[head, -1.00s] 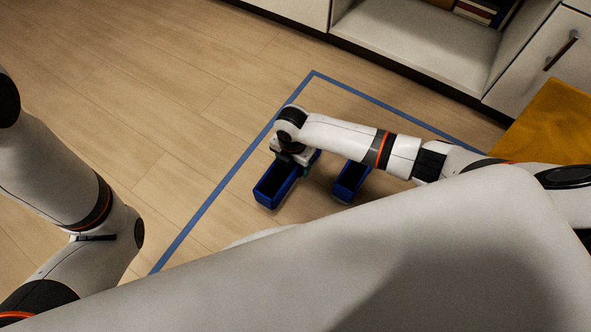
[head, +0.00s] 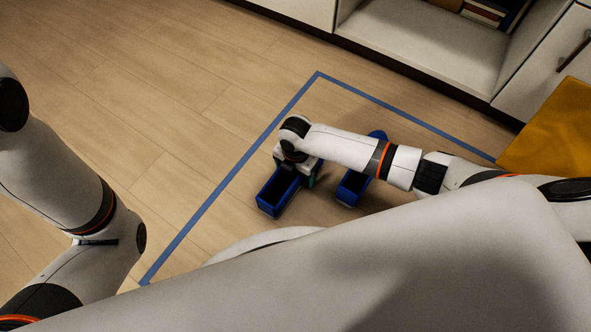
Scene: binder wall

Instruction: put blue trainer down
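A blue trainer (head: 277,193) with a dark opening is on or just above the wooden floor, inside the blue tape outline. My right gripper (head: 301,171) is right over its far end, pointing down, and hides that part. One teal-tipped finger shows beside the trainer's right side; the other finger is hidden, so I cannot tell whether the grip is closed. A second blue trainer (head: 352,188) lies to the right, partly covered by my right forearm, with its rounded end showing beyond the arm. My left gripper is out of view.
Blue tape (head: 232,177) marks a corner on the floor around both trainers. A white open shelf unit (head: 425,50) holding books stands at the back. A mustard-yellow surface (head: 555,128) is at the right. The floor left of the tape is clear.

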